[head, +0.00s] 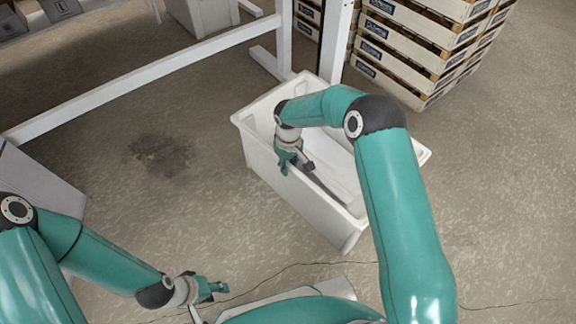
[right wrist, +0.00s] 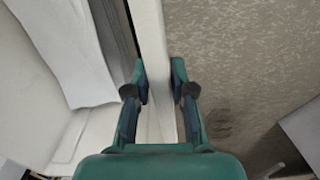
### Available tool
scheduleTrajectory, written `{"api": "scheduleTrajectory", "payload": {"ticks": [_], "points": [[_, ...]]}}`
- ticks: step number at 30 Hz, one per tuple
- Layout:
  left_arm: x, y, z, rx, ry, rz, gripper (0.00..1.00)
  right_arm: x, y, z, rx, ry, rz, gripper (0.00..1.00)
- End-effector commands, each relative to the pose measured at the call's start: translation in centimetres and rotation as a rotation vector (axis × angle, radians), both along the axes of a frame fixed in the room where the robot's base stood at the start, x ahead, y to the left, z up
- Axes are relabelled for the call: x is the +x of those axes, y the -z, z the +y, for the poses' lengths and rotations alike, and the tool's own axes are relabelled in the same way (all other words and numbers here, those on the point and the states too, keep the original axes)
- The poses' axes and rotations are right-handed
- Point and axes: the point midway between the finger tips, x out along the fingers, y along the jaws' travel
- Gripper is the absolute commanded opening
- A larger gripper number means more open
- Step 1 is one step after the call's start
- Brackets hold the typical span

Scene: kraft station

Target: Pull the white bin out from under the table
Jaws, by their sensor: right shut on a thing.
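The white bin (head: 292,200) stands on the floor in the middle of the head view, in front of the white table frame. Its far corner is close to a table leg. A pale sheet and a dark strip show inside it. My right gripper (head: 295,166) is shut on the bin's left side wall. In the right wrist view, the right gripper's fingers (right wrist: 158,78) sit on both sides of the white rim (right wrist: 149,35). My left gripper (head: 213,290) is low at the left, apart from the bin; its fingers are too small to read.
The white table frame (head: 150,82) runs across the upper left, with a leg (head: 335,40) behind the bin. Stacked wooden crates (head: 410,50) stand at the upper right. Another pale bin (head: 203,14) is at the back. The floor left and right of the bin is clear.

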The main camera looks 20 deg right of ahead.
Motion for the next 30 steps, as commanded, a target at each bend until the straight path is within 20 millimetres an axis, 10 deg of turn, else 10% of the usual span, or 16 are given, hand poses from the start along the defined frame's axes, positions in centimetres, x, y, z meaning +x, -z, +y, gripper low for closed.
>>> {"api": "scheduleTrajectory", "payload": {"ticks": [18, 19, 23, 30], "points": [[-0.01, -0.05, 0.00, 0.000, 0.000, 0.000, 0.40, -1.06, 0.18, -0.59, 0.000, 0.003, 0.009, 0.00], [-0.01, -0.05, 0.00, 0.000, 0.000, 0.000, 0.40, -1.05, 0.18, -0.56, 0.000, 0.002, 0.009, 0.28], [-0.01, -0.05, 0.00, 0.000, 0.000, 0.000, 0.40, -0.92, 0.14, -0.41, 0.000, -0.003, 0.006, 0.50], [-0.01, -0.05, 0.00, 0.000, 0.000, 0.000, 0.40, -0.80, 0.08, -0.24, 0.000, -0.008, 0.003, 0.53]]}}
